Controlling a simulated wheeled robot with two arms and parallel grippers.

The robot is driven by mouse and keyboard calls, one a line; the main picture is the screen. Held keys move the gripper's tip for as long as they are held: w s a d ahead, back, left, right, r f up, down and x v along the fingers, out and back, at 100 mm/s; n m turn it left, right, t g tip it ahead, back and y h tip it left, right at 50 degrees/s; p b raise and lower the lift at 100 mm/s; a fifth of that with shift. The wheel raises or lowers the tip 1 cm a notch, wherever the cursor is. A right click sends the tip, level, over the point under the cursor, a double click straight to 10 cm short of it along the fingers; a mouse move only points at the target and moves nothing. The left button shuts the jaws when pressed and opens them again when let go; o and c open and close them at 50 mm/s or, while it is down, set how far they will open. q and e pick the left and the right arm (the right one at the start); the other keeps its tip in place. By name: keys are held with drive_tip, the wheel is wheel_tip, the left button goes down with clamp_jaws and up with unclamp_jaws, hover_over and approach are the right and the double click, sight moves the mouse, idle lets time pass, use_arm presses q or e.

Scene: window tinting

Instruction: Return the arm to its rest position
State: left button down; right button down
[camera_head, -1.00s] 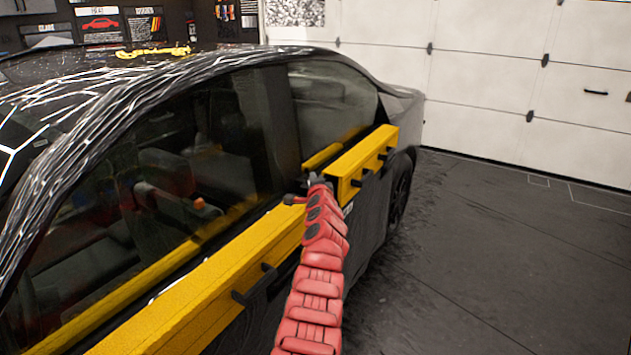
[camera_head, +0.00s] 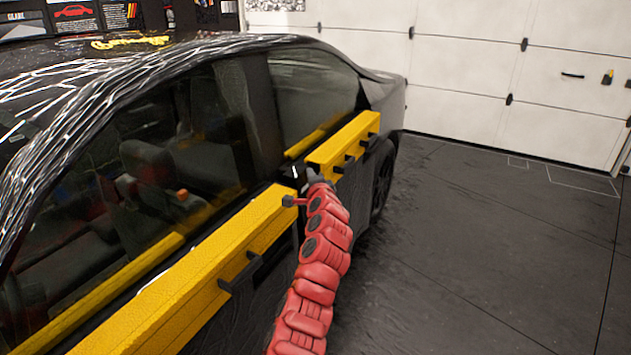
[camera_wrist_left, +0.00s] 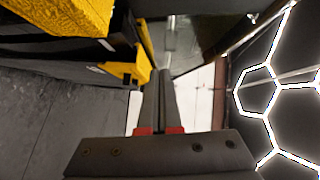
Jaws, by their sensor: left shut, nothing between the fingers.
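My left arm (camera_head: 315,270) is red and segmented and reaches up from the bottom of the head view beside the car. My left gripper (camera_head: 311,178) is at its far end, by the gap between two yellow bars on the car's side. In the left wrist view its two dark fingers (camera_wrist_left: 159,100) lie together, shut, with nothing held. The fingertips are small and partly hidden by the arm in the head view. I cannot tell whether they touch the car. My right gripper is not in view.
The black car (camera_head: 340,85) stands to the left. A long yellow bar (camera_head: 200,275) and a shorter yellow bar (camera_head: 345,142) run below its windows. Open dark floor (camera_head: 480,260) lies to the right, up to a white garage door (camera_head: 460,75).

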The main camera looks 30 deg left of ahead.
use_arm(q)
drive_tip(key=shift+w+d+b+v, duration=0.1)
drive_tip(key=shift+d+b+v, duration=0.05)
drive_tip(key=shift+v, duration=0.8)
drive_tip(key=shift+w+d+b+v, duration=0.1)
drive_tip(key=shift+d+b+v, duration=0.05)
drive_tip(key=shift+v, duration=0.85)
